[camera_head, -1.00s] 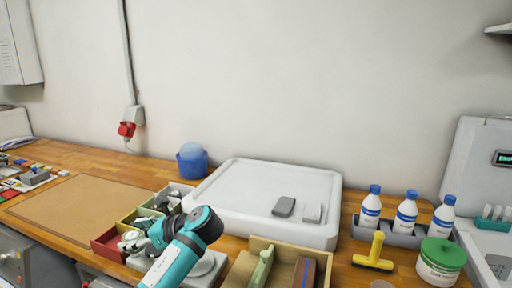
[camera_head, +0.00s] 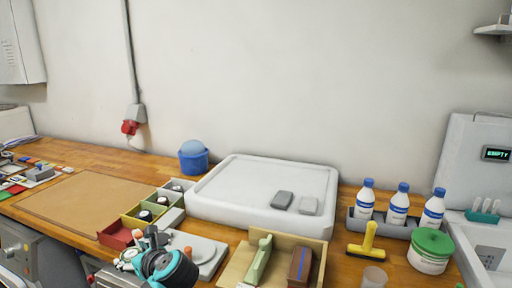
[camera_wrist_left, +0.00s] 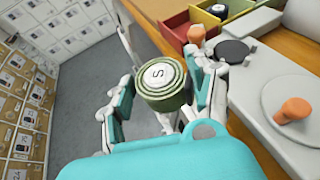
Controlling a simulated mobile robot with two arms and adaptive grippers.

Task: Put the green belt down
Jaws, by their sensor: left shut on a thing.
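The green belt (camera_wrist_left: 165,84) is a tight roll with a white disc marked S. In the left wrist view it sits between the fingers of my left gripper (camera_wrist_left: 160,90), which is shut on it. Grey floor shows below it, and the table edge is beside it. In the head view my left gripper (camera_head: 142,250) is low at the table's front, and I cannot make out the belt there. A divided tray with red (camera_head: 113,238), yellow, green and grey compartments stands just beyond. Dark rolls with white tops lie in several compartments. My right gripper is not in view.
A grey device with an orange knob (camera_wrist_left: 295,110) stands right of my gripper. A large white tray (camera_head: 215,200) holds two grey blocks. A wooden box (camera_head: 235,262), bottles (camera_head: 398,205) and a yellow scraper (camera_head: 368,243) are further right. The brown mat (camera_head: 85,205) is bare.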

